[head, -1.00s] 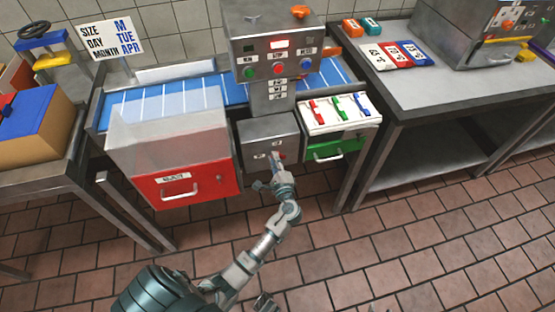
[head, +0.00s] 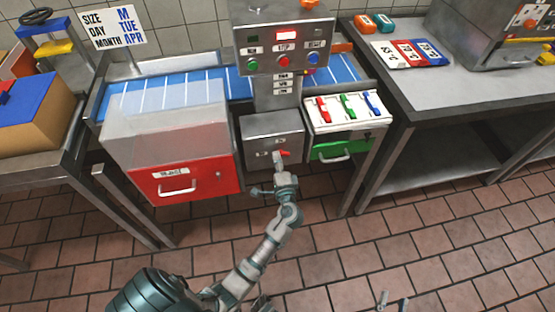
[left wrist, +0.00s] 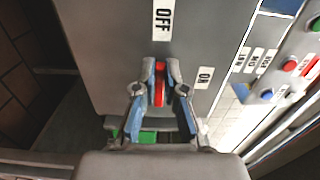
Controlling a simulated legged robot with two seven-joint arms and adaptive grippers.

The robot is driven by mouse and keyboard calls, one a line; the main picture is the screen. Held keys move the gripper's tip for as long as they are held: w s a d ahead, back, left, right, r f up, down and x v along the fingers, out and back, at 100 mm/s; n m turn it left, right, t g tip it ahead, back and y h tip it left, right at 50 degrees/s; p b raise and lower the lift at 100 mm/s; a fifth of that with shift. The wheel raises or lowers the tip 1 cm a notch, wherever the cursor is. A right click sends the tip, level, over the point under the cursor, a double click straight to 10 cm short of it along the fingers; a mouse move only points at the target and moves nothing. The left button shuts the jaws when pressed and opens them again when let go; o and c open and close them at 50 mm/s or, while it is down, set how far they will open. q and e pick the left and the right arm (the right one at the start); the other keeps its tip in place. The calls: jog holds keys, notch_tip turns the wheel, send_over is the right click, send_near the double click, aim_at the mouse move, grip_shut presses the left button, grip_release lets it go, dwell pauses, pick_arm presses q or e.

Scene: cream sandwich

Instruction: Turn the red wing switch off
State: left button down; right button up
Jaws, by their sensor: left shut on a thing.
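The red wing switch (head: 284,154) is on the front of the grey metal box (head: 271,130) below the control panel. My left gripper (head: 281,162) is at the switch, its fingers closed around it. In the left wrist view the switch (left wrist: 159,88) shows as a red strip between the two fingertips (left wrist: 161,72). There the strip lies in line with the OFF label (left wrist: 163,20), and the ON label (left wrist: 204,77) is to the right. The fingers hide part of the switch. My right gripper (head: 394,301) shows only its parted fingertips at the bottom edge, empty over the floor.
The control panel (head: 283,40) with coloured buttons stands above the box. A red-fronted bin (head: 205,182) is to the left. A green drawer (head: 338,150), under a white panel with three coloured levers (head: 348,106), is to the right. The tiled floor in front is open.

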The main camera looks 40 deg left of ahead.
pick_arm(q)
jog(key=shift+w+d, duration=0.1)
jog(key=shift+d, duration=0.05)
jog(key=c, duration=1.4)
grip_release()
jog(key=shift+f, duration=0.1)
jog(key=shift+o, duration=0.8)
jog(key=shift+w+f, duration=0.1)
jog(key=shift+w, duration=0.1)
jog(key=shift+s, duration=0.15)
jog(key=v, duration=1.1)
jog(key=shift+s+d, duration=0.25)
